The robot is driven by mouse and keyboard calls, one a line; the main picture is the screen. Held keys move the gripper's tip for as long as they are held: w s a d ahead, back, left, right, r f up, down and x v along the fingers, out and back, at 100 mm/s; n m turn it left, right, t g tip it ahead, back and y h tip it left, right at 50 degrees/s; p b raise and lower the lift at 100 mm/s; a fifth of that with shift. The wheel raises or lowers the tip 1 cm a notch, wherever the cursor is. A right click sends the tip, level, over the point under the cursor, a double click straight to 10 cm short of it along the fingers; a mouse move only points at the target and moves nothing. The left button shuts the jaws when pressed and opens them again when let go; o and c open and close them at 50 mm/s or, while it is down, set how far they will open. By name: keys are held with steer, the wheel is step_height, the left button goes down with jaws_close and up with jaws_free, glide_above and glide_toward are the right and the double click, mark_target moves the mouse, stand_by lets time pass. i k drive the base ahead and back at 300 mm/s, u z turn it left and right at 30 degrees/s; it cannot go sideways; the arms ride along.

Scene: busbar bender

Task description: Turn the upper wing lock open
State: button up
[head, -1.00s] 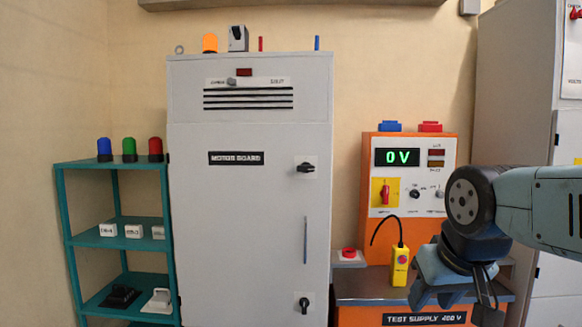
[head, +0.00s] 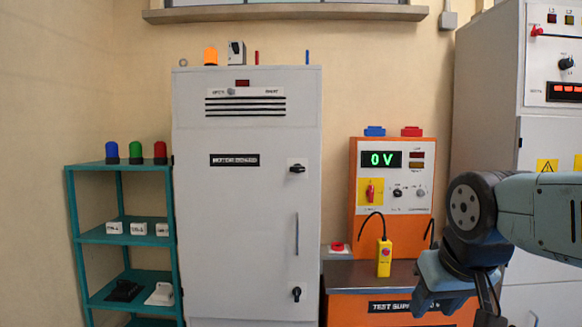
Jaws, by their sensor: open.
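The upper wing lock (head: 297,169) is a small black knob on a light plate, on the right side of the grey cabinet door (head: 235,220). Its wing lies roughly horizontal. The lower wing lock (head: 296,293) is a similar black knob near the door's bottom, with its wing looking more upright. The cabinet door is closed. My gripper (head: 488,310) hangs at the lower right, well to the right of the cabinet and apart from both locks. Its jaws are open, pointing down and partly cut off by the frame's bottom edge.
An orange test supply (head: 345,205) reading 0 V stands right of the cabinet, with a yellow pendant (head: 384,258) on its bench. A teal shelf (head: 125,233) stands at the left. A tall grey cabinet (head: 490,90) is at the right. A vertical handle (head: 297,233) sits between the locks.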

mark_target(297, 169)
steer(key=z, duration=0.1)
steer(key=i, duration=0.95)
steer(key=u, duration=0.05)
